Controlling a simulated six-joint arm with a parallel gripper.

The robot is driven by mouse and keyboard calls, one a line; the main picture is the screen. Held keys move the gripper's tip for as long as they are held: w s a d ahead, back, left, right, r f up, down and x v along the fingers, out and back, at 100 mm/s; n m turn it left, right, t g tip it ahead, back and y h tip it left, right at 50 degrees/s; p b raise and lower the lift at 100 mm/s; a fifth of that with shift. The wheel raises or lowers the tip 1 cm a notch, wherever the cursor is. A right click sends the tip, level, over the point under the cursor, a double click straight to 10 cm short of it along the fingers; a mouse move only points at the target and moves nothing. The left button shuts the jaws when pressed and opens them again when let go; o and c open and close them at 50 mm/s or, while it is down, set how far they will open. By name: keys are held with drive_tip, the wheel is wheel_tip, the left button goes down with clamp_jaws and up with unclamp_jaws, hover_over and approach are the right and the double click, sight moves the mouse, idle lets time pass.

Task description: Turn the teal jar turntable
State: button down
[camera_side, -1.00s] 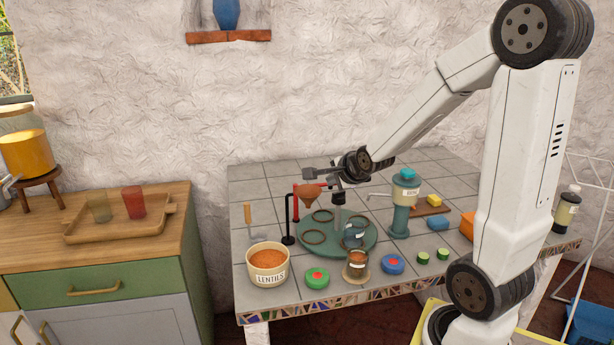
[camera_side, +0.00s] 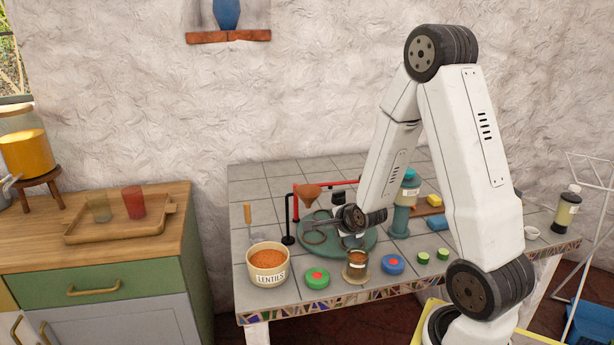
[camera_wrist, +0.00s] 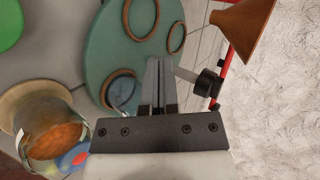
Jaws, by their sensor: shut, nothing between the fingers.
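The teal turntable (camera_side: 366,243) lies on the tiled counter; it also shows in the wrist view (camera_wrist: 104,45). It carries several brown rings (camera_wrist: 176,38) and a clear jar (camera_wrist: 121,92) with a bluish look, set in one ring. The jar is largely hidden behind my wrist in the side view. A grey post with a dark knob (camera_wrist: 208,83) rises from the turntable. My gripper (camera_wrist: 158,62) is shut and empty, its fingers over the turntable between the jar and the post. In the side view my gripper (camera_side: 310,226) is low over the disc; I cannot tell whether it touches anything.
A copper funnel (camera_side: 307,192) on a red-armed stand is close behind the turntable. A lentils bowl (camera_side: 268,262), green lid (camera_side: 316,279), filled jar (camera_side: 357,265) and blue lid (camera_side: 392,264) line the front. A teal dispenser (camera_side: 401,220) stands right.

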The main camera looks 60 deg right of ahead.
sight(315, 235)
drive_tip(key=shift+w+d+f, duration=0.1)
drive_tip(key=shift+w+f, duration=0.05)
drive_tip(key=shift+x, duration=4.75)
drive_tip(key=shift+w, duration=0.1)
drive_tip(key=shift+w+d+m+g+h, duration=0.3)
drive_tip(key=shift+m+g+h, duration=0.15)
drive_tip(key=shift+m, duration=0.25)
drive_tip(key=shift+w+d+m+g+h, duration=0.25)
drive_tip(key=shift+w+m+g+h, duration=0.1)
drive_tip(key=shift+m+h, duration=0.3)
drive_tip(key=shift+s, duration=0.1)
drive_tip(key=shift+v, duration=4.95)
